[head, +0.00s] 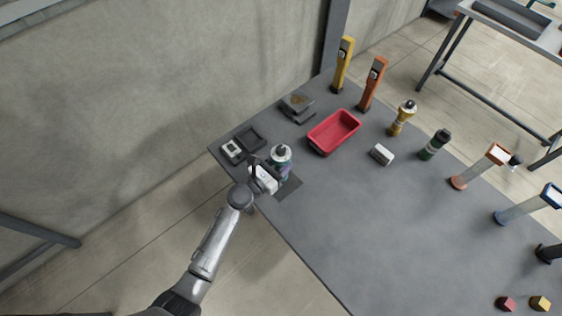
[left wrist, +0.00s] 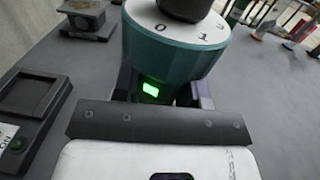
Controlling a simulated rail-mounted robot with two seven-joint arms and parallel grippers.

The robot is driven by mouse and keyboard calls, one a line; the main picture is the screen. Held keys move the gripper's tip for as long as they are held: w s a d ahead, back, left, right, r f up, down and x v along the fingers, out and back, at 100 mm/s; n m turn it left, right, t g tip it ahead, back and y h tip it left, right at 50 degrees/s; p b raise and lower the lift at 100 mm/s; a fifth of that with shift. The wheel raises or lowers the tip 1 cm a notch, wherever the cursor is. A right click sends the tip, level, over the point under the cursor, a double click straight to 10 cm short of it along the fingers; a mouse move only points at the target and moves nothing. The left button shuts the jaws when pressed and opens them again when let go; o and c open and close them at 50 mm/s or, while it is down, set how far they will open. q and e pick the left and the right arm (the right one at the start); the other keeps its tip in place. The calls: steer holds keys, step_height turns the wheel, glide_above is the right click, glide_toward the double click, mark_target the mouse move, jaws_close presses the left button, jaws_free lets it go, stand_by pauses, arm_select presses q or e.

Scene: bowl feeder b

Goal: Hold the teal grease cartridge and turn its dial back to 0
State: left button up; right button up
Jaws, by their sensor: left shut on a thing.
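The teal grease cartridge (head: 283,168) stands on a dark mat (head: 289,187) near the table's left corner. In the left wrist view its wide teal head (left wrist: 160,55) carries a white dial face (left wrist: 180,18) with the numbers 0, 1 and part of another, and a dark knob (left wrist: 184,8) on top. A small green lit window (left wrist: 151,90) shows below the head. My left gripper (head: 270,174) is shut on the cartridge's body below the head; the fingers (left wrist: 163,100) sit on both sides of it. My right gripper is not in view.
A dark tray with a white device (head: 233,150) lies left of the cartridge. A red bin (head: 334,131), a scale-like device (head: 298,107), a white box (head: 382,154) and several upright tools and bottles stand further right. The table's front middle is clear.

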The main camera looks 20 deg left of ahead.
arm_select(q)
steer(key=shift+f+b, duration=1.2)
steer(key=shift+f, duration=0.2)
steer(key=shift+f+b, duration=0.5)
steer(key=shift+f, duration=0.05)
steer(key=shift+f, duration=0.1)
